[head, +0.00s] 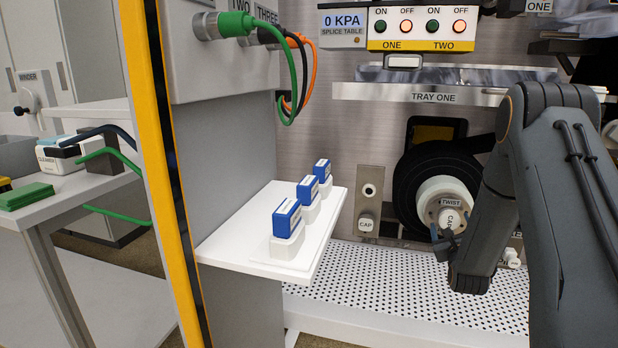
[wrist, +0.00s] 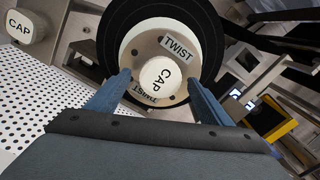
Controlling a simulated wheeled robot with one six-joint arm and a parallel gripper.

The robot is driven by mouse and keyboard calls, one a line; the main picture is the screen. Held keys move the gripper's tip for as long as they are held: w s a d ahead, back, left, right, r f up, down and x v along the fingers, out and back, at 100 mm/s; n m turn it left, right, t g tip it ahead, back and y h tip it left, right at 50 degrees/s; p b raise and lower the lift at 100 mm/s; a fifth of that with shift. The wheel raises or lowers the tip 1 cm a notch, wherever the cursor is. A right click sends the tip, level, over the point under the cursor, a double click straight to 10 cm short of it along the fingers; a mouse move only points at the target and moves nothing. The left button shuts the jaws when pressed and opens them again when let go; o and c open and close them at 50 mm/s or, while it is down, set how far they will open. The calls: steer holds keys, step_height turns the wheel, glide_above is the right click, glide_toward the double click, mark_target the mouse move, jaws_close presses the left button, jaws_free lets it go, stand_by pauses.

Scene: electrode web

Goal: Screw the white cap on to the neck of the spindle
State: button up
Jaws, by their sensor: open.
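A white cap (head: 452,219) sits at the centre of the spindle's pale hub (head: 440,186), beside a TWIST label. In the wrist view this cap (wrist: 159,77) faces me, its CAP lettering turned steeply. I cannot tell how tightly it sits, and the neck behind it is hidden. A black roll (head: 408,193) surrounds the hub. My gripper (head: 447,238) is at the hub's front. In the wrist view my gripper (wrist: 159,79) is open, with one finger on each side of the cap and visible gaps.
A perforated white table (head: 400,280) lies below the spindle. A white shelf (head: 235,240) at left bears three blue-topped blocks (head: 287,217). The TRAY ONE ledge (head: 400,94) runs above the roll. A yellow post (head: 160,170) and hanging cables (head: 292,85) stand further left.

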steer(key=p+v, duration=0.3)
steer(key=v, duration=0.5)
steer(key=shift+p, duration=0.3)
steer(key=shift+r, duration=0.1)
